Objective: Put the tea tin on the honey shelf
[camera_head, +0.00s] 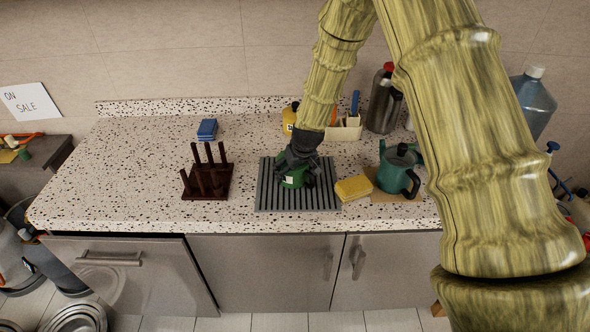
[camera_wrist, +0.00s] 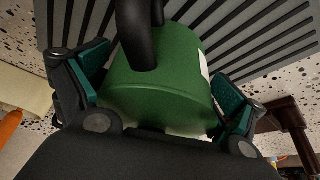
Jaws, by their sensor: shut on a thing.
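A green cylindrical container (camera_head: 292,180) with a white label stands on the grey ridged mat (camera_head: 327,197) on the counter. In the wrist view the green container (camera_wrist: 160,85) fills the middle, with a black curved part like a handle in front of it. It may be the tea tin; I cannot read its label. My gripper (camera_head: 296,172) is shut on it from above, with one finger on each side in the wrist view (camera_wrist: 163,92). I cannot tell if its base touches the mat. No shelf with honey can be made out.
A dark peg rack (camera_head: 207,182) stands left of the mat. A yellow sponge (camera_head: 353,188) and a teal pot (camera_head: 397,170) are to the right. A metal flask (camera_head: 383,103) and a yellow container (camera_head: 289,117) stand behind. A blue block (camera_head: 207,129) lies back left. The counter's left side is clear.

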